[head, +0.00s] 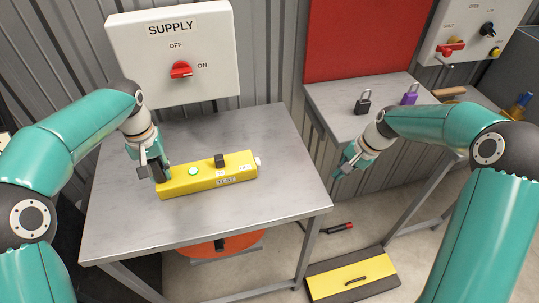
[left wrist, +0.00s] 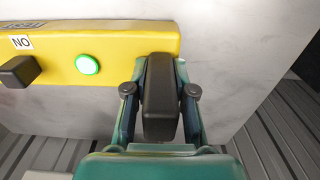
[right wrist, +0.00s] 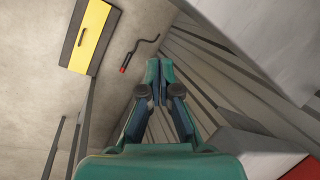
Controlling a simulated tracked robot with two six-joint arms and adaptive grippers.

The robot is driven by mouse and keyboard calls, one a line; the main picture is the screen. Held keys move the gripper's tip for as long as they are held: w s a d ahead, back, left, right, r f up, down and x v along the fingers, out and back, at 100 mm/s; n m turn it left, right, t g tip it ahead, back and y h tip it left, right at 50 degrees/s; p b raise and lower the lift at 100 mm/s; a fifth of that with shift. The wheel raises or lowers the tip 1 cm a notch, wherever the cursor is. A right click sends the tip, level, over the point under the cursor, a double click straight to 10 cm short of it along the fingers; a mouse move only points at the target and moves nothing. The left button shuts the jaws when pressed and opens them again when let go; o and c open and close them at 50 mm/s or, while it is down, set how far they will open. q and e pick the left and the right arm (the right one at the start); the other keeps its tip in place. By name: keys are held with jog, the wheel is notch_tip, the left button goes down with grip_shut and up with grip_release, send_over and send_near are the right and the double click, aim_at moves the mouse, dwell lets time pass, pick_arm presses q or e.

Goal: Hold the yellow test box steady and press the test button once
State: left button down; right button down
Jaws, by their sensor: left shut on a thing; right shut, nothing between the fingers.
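The yellow test box (head: 238,178) lies on the grey metal table, with a "TEST" label on its front. Its round green button (head: 193,171) looks bright and also shows in the left wrist view (left wrist: 87,64). A black knob (head: 219,160) stands on the top, to the right of the button. My left gripper (head: 158,172) is at the box's left end, shut on a black grip block (left wrist: 160,98) there. My right gripper (head: 347,160) is shut and empty, off the table's right side and well apart from the box; its closed fingers show in the right wrist view (right wrist: 158,72).
A second table (head: 335,110) at right holds a black padlock (head: 363,102) and a purple padlock (head: 410,94). A black-and-yellow case (head: 340,282) lies on the floor.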

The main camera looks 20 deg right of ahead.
aim_at(257, 162)
jog(key=a+r+m+g+y, duration=0.1)
jog(key=a+r+g+y, duration=0.25)
jog(key=r, duration=0.35)
jog(key=a+r+m+g+y, duration=0.1)
jog(key=a+r+g+y, duration=0.1)
jog(key=a+r, duration=0.4)
jog(key=w+d+f+m+t, duration=0.1)
jog(key=w+m+t, duration=0.2)
jog(key=w, duration=0.4)
jog(key=shift+w+d+f+m, duration=0.2)
jog(key=shift+d+m, duration=0.15)
jog(key=shift+m, duration=0.45)
jog(key=x, duration=0.9)
jog(key=shift+s+a, duration=0.1)
jog(key=a, duration=0.3)
jog(key=shift+a+f, duration=0.25)
jog(key=shift+a, duration=0.55)
